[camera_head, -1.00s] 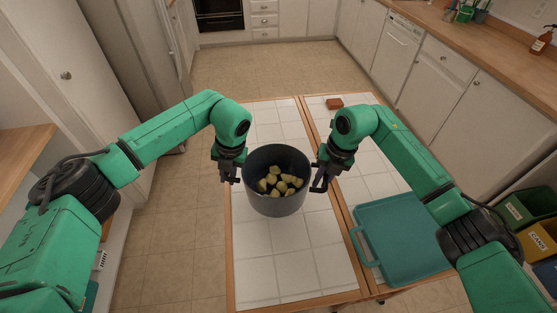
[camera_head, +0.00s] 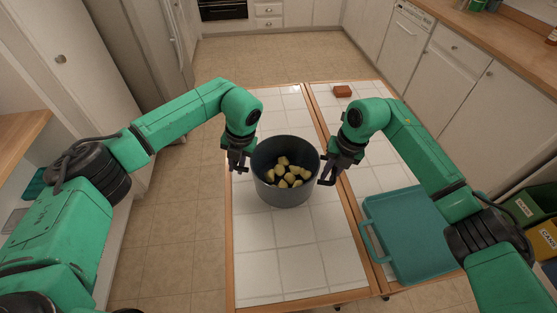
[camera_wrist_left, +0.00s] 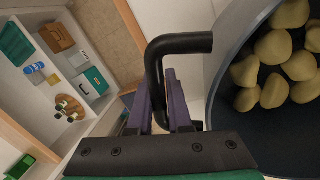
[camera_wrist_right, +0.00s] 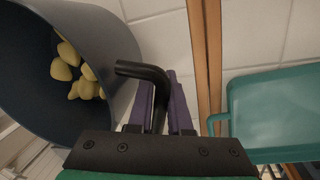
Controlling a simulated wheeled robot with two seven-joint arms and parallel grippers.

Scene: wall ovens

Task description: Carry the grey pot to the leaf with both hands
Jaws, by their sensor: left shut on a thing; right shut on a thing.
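The grey pot (camera_head: 286,192) is upright over the left tiled section of the table (camera_head: 300,260), with several yellowish potato-like pieces inside. My left gripper (camera_head: 240,167) is shut on the pot's left black handle (camera_wrist_left: 182,43). My right gripper (camera_head: 326,181) is shut on the right black handle (camera_wrist_right: 142,69). The leaf appears to be the tiled section (camera_head: 374,176) to the right of the wooden seam. I cannot tell whether the pot's base touches the tiles. The pot's far underside is hidden.
A teal tray or board (camera_head: 410,235) with a handle lies on the front of the right section. A small reddish-brown block (camera_head: 342,91) lies at its back. The tiles between them are bare. Bins (camera_head: 540,238) stand on the floor at the right.

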